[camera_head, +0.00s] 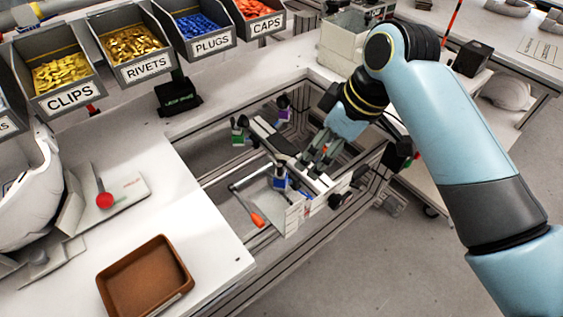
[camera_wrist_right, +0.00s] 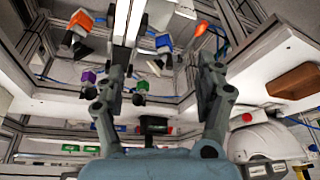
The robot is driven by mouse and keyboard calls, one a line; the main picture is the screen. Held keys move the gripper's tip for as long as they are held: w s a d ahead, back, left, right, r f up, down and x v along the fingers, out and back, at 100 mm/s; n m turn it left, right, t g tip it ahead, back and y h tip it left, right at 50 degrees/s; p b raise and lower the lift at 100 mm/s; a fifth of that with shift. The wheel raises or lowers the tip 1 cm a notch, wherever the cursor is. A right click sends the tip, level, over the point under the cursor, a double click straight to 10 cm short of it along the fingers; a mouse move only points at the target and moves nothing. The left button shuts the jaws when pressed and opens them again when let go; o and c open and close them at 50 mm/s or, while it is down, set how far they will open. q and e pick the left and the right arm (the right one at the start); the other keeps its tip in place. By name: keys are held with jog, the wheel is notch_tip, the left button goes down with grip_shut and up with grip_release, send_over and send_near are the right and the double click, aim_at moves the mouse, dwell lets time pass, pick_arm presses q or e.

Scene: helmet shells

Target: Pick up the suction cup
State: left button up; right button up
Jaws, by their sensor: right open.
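Several small suction-cup-like units with coloured blocks sit on a metal fixture (camera_head: 272,138) inside the table's frame opening; I cannot tell which one is meant. In the head view a green one (camera_head: 238,134), a purple one (camera_head: 284,104) and a blue one (camera_head: 280,180) show. The right wrist view shows an orange one (camera_wrist_right: 80,24), a blue one (camera_wrist_right: 163,42), a purple one (camera_wrist_right: 88,76) and a green one (camera_wrist_right: 141,86). My right gripper (camera_head: 316,158) is over the fixture, open and empty, its fingers (camera_wrist_right: 164,72) spread apart. My left gripper is out of view.
A lever with an orange handle (camera_head: 257,219) lies beside the fixture. A brown tray (camera_head: 110,300) and a white helmet shell (camera_head: 22,205) are on the white table at left. Bins of clips, rivets, plugs and caps (camera_head: 265,25) line the back.

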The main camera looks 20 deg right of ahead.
aim_at(285, 160)
jog(key=shift+n+y, duration=0.3)
jog(key=shift+n, duration=0.3)
jog(key=w+a+f, duration=0.1)
jog(key=w+f, duration=0.1)
jog(key=w+a+f, duration=0.2)
jog(key=shift+a, duration=0.1)
jog(key=x, duration=0.3)
jog(key=p+x, duration=0.1)
jog(key=x, duration=0.1)
jog(key=shift+w+a+f, duration=0.2)
jog(key=shift+w+a, duration=0.05)
jog(key=shift+w, duration=0.1)
jog(key=shift+c, duration=0.3)
jog(key=c, duration=1.3)
